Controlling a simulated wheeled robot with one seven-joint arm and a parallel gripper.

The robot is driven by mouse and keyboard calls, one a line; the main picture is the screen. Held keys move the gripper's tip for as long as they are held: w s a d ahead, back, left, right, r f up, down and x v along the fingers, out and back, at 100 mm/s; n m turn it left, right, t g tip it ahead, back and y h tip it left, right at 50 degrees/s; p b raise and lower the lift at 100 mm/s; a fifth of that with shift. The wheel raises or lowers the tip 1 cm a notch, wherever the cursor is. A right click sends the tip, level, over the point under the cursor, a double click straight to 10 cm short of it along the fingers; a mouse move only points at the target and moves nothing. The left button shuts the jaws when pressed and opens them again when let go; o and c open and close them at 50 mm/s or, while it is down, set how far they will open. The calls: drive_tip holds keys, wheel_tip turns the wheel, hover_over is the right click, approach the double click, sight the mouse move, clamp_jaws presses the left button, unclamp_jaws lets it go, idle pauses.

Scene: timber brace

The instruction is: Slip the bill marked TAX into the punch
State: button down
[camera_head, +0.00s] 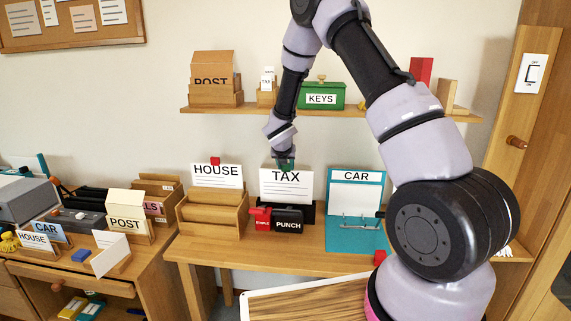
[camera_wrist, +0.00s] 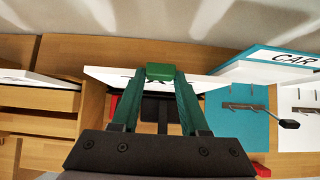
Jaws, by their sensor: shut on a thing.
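The white bill marked TAX (camera_head: 286,186) stands upright at the middle of the desk, its lower edge hidden by the black punch (camera_head: 289,226). I cannot tell whether that edge is inside the punch's slot. My gripper (camera_head: 285,163) is above the bill, shut at its top edge. In the wrist view, my green fingers (camera_wrist: 160,80) close at a green block at the top of the bill (camera_wrist: 105,76). The punch shows only partly between the fingers there.
A red stapler (camera_head: 262,217) sits at the punch's left. A wooden holder (camera_head: 213,214) with the HOUSE bill (camera_head: 217,175) stands left; a teal CAR clipboard (camera_head: 356,207) stands right. Above is a shelf (camera_head: 368,112) with a green KEYS box (camera_head: 321,97).

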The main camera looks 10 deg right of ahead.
sight(286, 179)
drive_tip(key=shift+f, duration=2.4)
unclamp_jaws()
drive_tip(key=shift+f, duration=0.1)
wheel_tip(286, 179, up, 8)
idle(0.3)
